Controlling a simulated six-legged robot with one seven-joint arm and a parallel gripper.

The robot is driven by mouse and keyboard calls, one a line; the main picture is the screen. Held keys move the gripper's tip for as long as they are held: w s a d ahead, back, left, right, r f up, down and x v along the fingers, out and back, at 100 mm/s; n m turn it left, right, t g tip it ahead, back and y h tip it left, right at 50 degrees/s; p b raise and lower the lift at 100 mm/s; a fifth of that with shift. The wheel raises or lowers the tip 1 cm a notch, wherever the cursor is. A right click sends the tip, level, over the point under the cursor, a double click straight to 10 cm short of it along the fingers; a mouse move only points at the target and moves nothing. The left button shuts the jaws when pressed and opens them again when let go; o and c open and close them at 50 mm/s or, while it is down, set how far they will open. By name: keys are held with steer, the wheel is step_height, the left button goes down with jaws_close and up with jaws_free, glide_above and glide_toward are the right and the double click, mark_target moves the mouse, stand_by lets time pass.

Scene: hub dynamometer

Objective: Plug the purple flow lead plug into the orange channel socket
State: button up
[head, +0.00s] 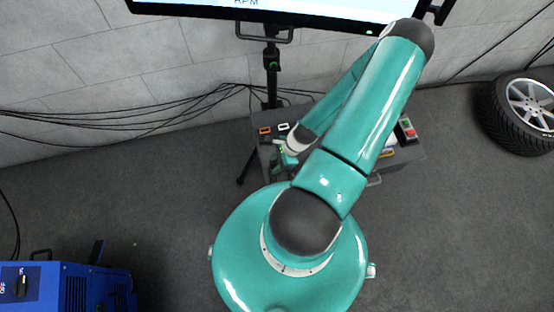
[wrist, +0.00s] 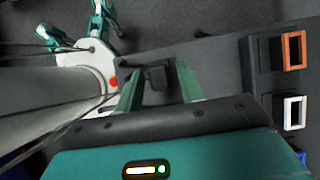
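The orange channel socket (wrist: 293,50) is an orange-rimmed dark opening at the upper right of the wrist view. It also shows in the head view (head: 264,130), at the left of the cart top. My gripper (wrist: 160,84) has its two green fingers apart, to the left of the socket. A dark block (wrist: 157,75) shows between the fingertips, with a gap visible at its right side. I cannot tell whether this block is the plug. No purple plug or purple lead can be made out in either view. In the head view my arm hides much of the cart.
A white-rimmed socket (wrist: 292,112) sits beside the orange one. The dark cart (head: 407,160) carries a box with red and green buttons (head: 406,129) on its right. A monitor (head: 290,12) stands behind, black cables run along the wall, and a wheel (head: 520,110) lies right.

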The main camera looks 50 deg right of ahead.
jaws_close()
steer(key=shift+r, duration=0.2)
steer(key=shift+r, duration=3.4)
